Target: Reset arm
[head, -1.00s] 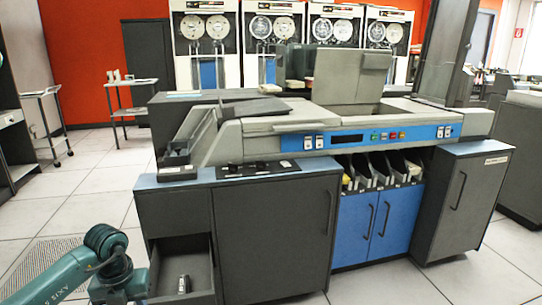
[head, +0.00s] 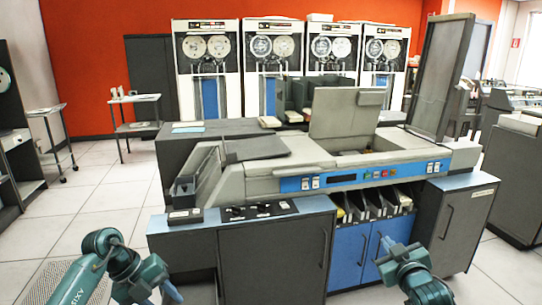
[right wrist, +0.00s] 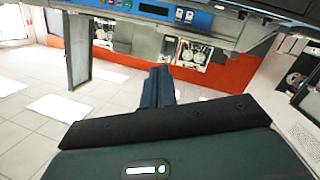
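My right arm (head: 415,272) comes in at the bottom right of the head view, in front of the blue cabinet doors. Its gripper (head: 384,242) points up and away, towards the card machine. In the right wrist view the two dark blue fingers (right wrist: 158,86) lie side by side with no clear gap, and nothing shows between them. My left arm (head: 105,262) is bent at the bottom left, beside the machine's dark left cabinet. Its far end (head: 172,292) is cut by the lower edge, so the state of its gripper cannot be told.
The grey card machine (head: 300,160) stands close in front, with a blue panel and slots holding cards. The dark left cabinet (head: 270,258) and right cabinet (head: 455,225) flank the blue doors (head: 350,252). Tape units (head: 207,75) stand behind. Tiled floor (head: 90,200) is clear at left.

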